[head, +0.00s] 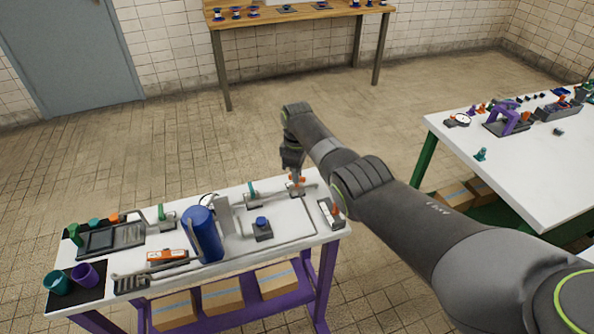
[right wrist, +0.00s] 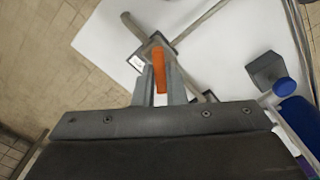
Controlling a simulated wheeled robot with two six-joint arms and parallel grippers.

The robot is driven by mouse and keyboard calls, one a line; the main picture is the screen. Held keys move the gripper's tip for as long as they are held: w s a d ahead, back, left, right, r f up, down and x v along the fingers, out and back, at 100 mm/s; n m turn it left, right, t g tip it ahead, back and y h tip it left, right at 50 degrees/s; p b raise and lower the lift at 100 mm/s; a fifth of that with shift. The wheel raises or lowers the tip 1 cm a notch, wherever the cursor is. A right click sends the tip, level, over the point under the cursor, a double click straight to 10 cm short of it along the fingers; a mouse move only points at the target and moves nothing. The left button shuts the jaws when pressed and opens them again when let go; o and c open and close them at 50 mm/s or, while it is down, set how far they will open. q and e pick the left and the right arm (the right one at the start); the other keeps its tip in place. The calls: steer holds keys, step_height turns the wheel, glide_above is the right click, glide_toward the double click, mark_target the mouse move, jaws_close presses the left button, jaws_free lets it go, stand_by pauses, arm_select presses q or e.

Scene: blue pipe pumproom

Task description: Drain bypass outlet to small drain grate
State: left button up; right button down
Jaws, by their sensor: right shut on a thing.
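My right gripper (head: 296,170) reaches down to the far right end of the white table with the pipework. It is shut on an orange valve handle (head: 299,179), which also shows upright between the fingers in the right wrist view (right wrist: 159,72). The valve's dark base sits on the grey pipe (head: 308,216), which runs around the right side of the table. A small dark grate-like piece (head: 132,284) lies at the table's near left; I cannot tell if it is the small drain grate. I cannot single out the bypass outlet. My left gripper is not in view.
A blue tank (head: 205,234), a blue-knobbed block (head: 262,229) and two green-handled valves (head: 252,192) stand on the pipe table. Teal and purple cups (head: 84,275) are at its left. Another white table (head: 510,165) stands at right.

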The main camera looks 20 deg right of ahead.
steer(key=n, duration=0.3)
steer(key=shift+w+r+n, duration=0.1)
steer(key=shift+r+n, duration=0.05)
steer(key=shift+n, duration=2.05)
steer(key=c, duration=1.5)
jaws_free()
